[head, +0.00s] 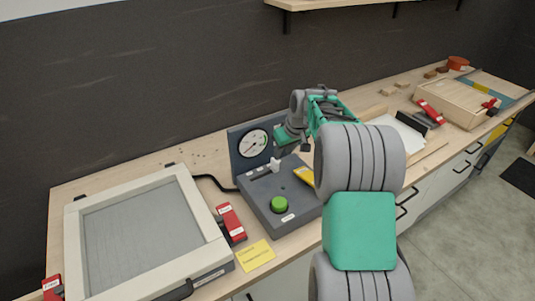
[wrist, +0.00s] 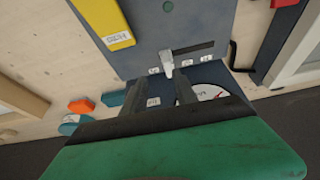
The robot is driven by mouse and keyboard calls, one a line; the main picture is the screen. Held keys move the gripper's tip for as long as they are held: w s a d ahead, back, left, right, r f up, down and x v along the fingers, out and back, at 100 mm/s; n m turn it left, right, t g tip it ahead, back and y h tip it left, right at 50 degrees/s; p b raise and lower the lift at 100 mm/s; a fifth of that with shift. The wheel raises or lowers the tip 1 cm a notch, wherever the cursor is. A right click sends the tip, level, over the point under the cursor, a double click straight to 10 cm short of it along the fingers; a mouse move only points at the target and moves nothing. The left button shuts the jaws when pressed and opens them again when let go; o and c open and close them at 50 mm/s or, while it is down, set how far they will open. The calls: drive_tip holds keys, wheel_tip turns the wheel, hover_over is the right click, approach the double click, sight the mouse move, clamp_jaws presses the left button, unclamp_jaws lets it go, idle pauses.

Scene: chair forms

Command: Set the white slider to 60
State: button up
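The white slider (head: 275,164) is a small knob on top of a dark grey control box (head: 258,194). In the wrist view the white slider (wrist: 167,66) stands at the left end of a dark slot (wrist: 195,48), with small white labels beside it, too small to read. A round gauge (head: 252,143) is on the upright panel behind; part of the gauge (wrist: 210,91) shows past my right finger. My gripper (wrist: 161,86) is open, its two dark fingers apart and empty. The knob appears just beyond the fingertips, roughly between them; contact cannot be told.
A green button (head: 279,204) and a yellow part (head: 304,176) are on the box, close to my arm. A light-framed panel (head: 145,236) and a red clamp-like piece (head: 231,222) stand left. A yellow note (head: 255,254) lies in front. A wooden box (head: 456,103) is far right.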

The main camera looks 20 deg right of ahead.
sight(275, 161)
drive_tip(key=w+f, duration=0.1)
drive_tip(key=a+f, duration=0.1)
drive_tip(key=f, duration=0.1)
drive_tip(key=w+a+f+p, duration=0.1)
drive_tip(key=f, duration=0.1)
drive_tip(key=shift+w+a+f, duration=0.1)
drive_tip(key=shift+w+f, duration=0.15)
drive_tip(key=shift+w, duration=0.05)
drive_tip(key=shift+f, duration=0.35)
clamp_jaws()
idle(0.8)
